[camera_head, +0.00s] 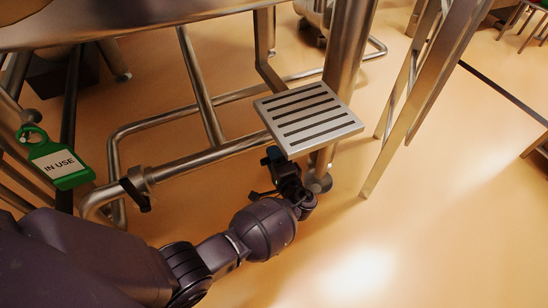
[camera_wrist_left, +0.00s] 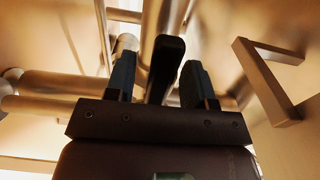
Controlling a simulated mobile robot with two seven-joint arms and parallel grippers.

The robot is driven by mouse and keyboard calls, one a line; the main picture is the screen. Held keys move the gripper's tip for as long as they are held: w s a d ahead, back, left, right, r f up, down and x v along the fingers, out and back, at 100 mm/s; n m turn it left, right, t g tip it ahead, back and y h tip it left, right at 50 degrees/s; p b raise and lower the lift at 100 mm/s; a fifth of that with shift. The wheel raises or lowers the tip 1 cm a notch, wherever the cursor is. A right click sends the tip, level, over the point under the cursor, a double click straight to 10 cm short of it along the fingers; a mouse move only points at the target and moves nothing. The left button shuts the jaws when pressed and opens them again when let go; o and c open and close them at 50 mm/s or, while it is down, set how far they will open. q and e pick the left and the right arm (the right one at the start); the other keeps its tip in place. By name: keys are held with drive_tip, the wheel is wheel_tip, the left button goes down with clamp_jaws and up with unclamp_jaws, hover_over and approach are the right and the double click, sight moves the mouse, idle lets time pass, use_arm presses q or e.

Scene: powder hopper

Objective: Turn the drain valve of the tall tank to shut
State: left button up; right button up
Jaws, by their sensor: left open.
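My left gripper (camera_head: 273,160) is open at the end of my arm, low by a steel leg and partly hidden under a slotted plate. In the left wrist view its two dark fingers (camera_wrist_left: 160,82) stand apart. A black bar-shaped handle (camera_wrist_left: 166,66), apparently a valve lever, shows between them, with a gap to each finger; I cannot tell how deep it sits. The head view does not show this handle clearly. Another black handle (camera_head: 135,195) sits on the pipe end at left. A large steel vessel (camera_head: 110,20) is at top left; I cannot tell whether it is the tall tank.
The slotted metal plate (camera_head: 310,117) hangs just above my gripper. Steel pipes (camera_head: 200,90) run behind it. A green "IN USE" tag (camera_head: 62,165) hangs at left. Slanted metal legs (camera_head: 420,90) stand at right. The floor (camera_head: 400,240) at lower right is clear.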

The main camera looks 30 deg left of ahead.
use_arm(q)
clamp_jaws()
idle(0.3)
drive_tip(key=shift+r, duration=0.1)
use_arm(e)
drive_tip(key=shift+r, duration=0.15)
